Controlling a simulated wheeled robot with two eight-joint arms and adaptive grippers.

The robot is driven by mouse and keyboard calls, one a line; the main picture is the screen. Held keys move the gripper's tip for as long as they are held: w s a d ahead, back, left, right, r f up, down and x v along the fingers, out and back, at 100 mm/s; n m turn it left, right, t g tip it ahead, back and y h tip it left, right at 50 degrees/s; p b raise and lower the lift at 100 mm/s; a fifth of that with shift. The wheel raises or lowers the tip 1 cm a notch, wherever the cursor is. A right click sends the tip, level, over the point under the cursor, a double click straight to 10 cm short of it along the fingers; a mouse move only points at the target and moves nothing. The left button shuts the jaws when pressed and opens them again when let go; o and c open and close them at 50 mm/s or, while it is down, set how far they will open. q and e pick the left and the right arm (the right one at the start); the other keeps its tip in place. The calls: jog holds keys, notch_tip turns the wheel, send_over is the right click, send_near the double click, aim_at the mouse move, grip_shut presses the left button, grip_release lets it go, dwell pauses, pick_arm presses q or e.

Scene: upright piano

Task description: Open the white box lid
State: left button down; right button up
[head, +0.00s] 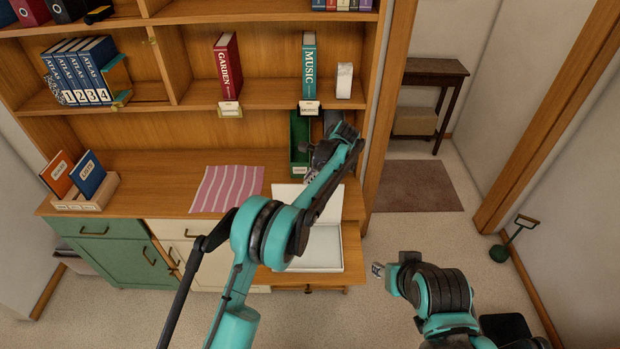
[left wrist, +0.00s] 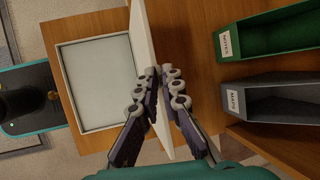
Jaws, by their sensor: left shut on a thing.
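The white box (head: 325,252) sits on the wooden desk, and its pale open inside shows in the left wrist view (left wrist: 98,82). Its white lid (head: 288,192) is raised at the box's back edge, partly hidden by my left arm. In the left wrist view the lid (left wrist: 143,45) stands nearly edge-on. My left gripper (left wrist: 162,75) is shut on the lid, which passes between its fingers. In the head view my left gripper (head: 312,180) is partly hidden. My right gripper (head: 378,269) hangs empty to the right of the desk; its finger opening is too small to judge.
A green bin labelled NOTES (left wrist: 270,32) and a grey bin labelled MAPS (left wrist: 280,100) stand behind the lid. A striped cloth (head: 227,189) lies left of the box. A book box (head: 85,195) stands at far left. Open floor lies right of the desk.

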pick_arm(q)
jog(key=shift+f, duration=0.25)
jog(key=c, duration=2)
grip_release()
jog(key=shift+w, duration=0.15)
jog(key=shift+r, duration=0.1)
jog(key=v, duration=1.2)
